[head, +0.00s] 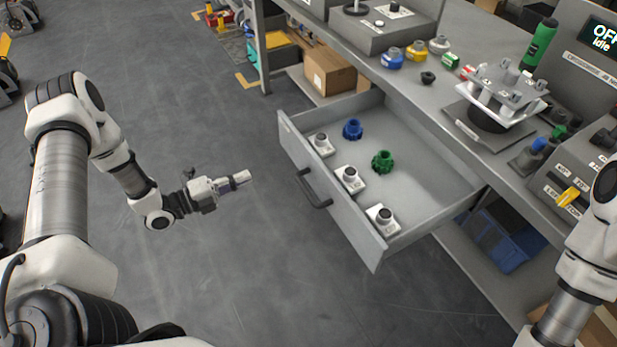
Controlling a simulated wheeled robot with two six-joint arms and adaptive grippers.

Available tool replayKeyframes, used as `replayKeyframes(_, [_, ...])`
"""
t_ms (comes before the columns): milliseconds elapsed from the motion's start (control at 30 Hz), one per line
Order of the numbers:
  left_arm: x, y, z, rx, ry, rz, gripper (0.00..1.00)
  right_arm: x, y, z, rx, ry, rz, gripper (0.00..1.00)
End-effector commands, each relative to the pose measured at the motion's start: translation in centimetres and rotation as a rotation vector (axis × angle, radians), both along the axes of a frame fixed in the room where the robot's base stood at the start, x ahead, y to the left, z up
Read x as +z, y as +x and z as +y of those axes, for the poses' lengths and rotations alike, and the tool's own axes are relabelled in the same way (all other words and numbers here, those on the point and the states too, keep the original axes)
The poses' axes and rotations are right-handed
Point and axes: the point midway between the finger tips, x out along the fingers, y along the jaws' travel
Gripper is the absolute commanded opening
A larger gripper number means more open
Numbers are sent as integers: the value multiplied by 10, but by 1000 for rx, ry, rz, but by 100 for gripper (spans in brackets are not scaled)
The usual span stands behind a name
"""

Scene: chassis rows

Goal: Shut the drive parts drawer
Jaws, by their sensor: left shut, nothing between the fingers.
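The drive parts drawer (331,197) is pulled out from under the grey workbench, with a dark bar handle (313,190) on its front. Inside are a blue gear-like part (352,129), a green one (382,162) and several white blocks with dark round tops (349,179). My left gripper (243,178) is shut and empty. It is in the air to the left of the drawer front, pointing toward it and apart from the handle. My right arm shows at the right edge; its gripper is out of the picture.
A cardboard box (329,71) and a blue bin (503,240) sit below. The floor left of the drawer is clear.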

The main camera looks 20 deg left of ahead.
Motion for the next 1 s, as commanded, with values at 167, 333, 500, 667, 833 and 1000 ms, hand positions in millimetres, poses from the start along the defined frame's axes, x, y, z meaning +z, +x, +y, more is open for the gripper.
replayKeyframes(167, [-8, 4, -2, 7, -3, 3, 0, -8, 1, 0, 0, 0, -1, 83])
replayKeyframes(333, [-8, 24, -19, 3, -2, 4, 0, -12, 0, 0, 0, 0, -1, 83])
replayKeyframes(500, [-8, 54, -43, 1, -1, 5, 0, -16, 0, 0, 0, 0, -1, 83])
replayKeyframes(667, [-7, 81, -64, 2, -2, 4, 0, -19, 0, 0, 0, 0, -1, 83])
replayKeyframes(833, [-7, 102, -80, 4, -2, 5, 0, -20, 0, 0, 0, 0, 0, 83])
replayKeyframes(1000, [-7, 110, -85, 7, -3, 6, 0, -21, 0, 0, 0, 0, -1, 83])
